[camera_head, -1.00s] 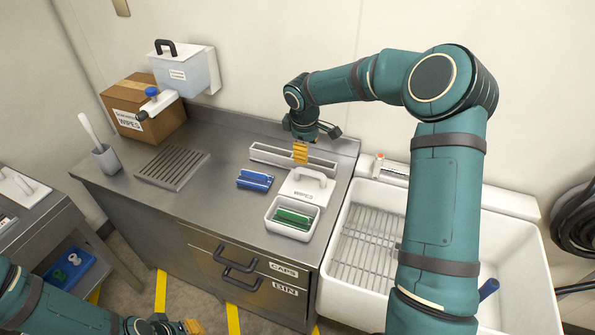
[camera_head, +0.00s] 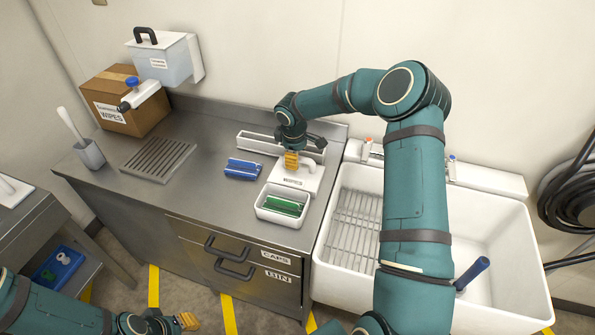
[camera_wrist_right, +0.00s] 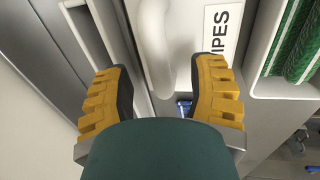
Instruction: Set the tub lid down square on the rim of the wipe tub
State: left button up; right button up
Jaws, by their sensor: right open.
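The tub lid (camera_head: 309,184) is a white slab with a raised loop handle and a WIPES label. It lies on the steel counter behind the wipe tub (camera_head: 268,213), a white open tub with a green ribbed item inside. My right gripper (camera_head: 291,160) is at the lid's handle and hides part of it. In the right wrist view my right gripper (camera_wrist_right: 160,95) is open, with one yellow finger on each side of the white handle (camera_wrist_right: 154,45); I see gaps on both sides. My left gripper (camera_head: 187,321) is low at the bottom, away from the counter; its opening is unclear.
A blue item (camera_head: 243,169) lies left of the tub. A long white tray (camera_head: 258,143) is behind the lid. A grooved drain plate (camera_head: 158,159), cardboard box (camera_head: 118,108) and brush holder (camera_head: 90,154) stand left. A white sink (camera_head: 500,240) is right.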

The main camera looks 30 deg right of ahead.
jog(key=shift+w+d+f, duration=0.1)
jog(key=shift+f, duration=0.5)
jog(key=shift+w+d+f, duration=0.1)
jog(key=shift+f, duration=0.45)
grip_shut()
